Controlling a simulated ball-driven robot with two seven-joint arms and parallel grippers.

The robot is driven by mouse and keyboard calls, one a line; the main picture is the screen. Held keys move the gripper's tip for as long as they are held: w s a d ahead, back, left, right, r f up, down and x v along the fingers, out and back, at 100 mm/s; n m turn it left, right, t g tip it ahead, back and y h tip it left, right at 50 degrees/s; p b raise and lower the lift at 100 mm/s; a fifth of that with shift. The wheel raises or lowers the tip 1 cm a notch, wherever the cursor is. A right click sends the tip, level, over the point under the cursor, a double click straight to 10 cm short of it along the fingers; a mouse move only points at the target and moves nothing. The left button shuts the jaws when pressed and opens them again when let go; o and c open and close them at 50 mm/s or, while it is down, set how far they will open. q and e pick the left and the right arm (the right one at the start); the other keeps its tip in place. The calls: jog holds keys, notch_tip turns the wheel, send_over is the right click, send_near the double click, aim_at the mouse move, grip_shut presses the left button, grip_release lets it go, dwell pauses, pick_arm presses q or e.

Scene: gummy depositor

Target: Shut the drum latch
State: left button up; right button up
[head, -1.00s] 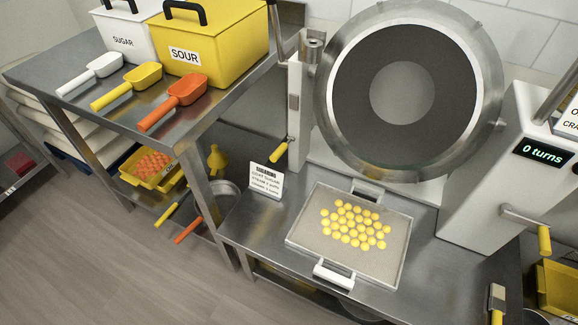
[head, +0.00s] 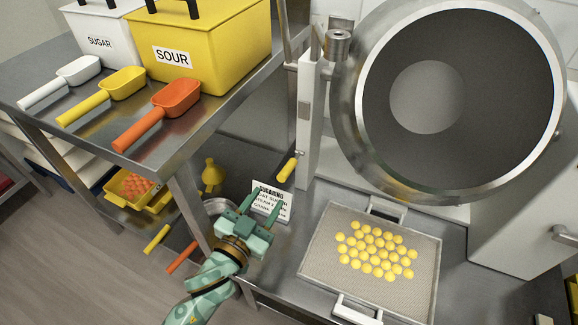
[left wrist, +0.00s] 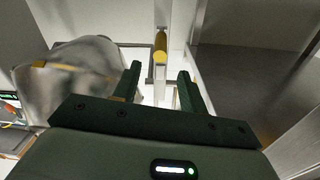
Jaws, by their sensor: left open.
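The latch lever with a yellow grip (head: 287,168) hangs on the white post (head: 308,120) left of the round steel drum (head: 345,130). The drum's wide mouth faces me. My left gripper (head: 265,198) is open and empty, below and a little left of the yellow grip, in front of the sign. In the left wrist view the yellow grip (left wrist: 160,45) shows ahead, between the lines of my two fingers (left wrist: 160,76), not touching them. My right gripper is not in view.
A tray (head: 311,262) of yellow gummies stands on the steel table below the drum. A small printed sign (head: 275,192) stands behind my gripper. The shelf at left bears a yellow SOUR bin (head: 225,50), a white SUGAR bin (head: 97,22) and scoops.

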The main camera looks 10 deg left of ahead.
pick_arm(q)
jog(key=b, duration=0.4)
send_near(294, 160)
jog(key=x, duration=0.5)
jog(key=shift+w+d+f, duration=0.1)
jog(key=shift+w+d, duration=0.05)
jog(key=shift+w, duration=0.05)
jog(key=shift+x, duration=0.8)
jog(key=shift+w+d+r, duration=0.1)
jog(key=shift+w+r, duration=0.15)
grip_shut()
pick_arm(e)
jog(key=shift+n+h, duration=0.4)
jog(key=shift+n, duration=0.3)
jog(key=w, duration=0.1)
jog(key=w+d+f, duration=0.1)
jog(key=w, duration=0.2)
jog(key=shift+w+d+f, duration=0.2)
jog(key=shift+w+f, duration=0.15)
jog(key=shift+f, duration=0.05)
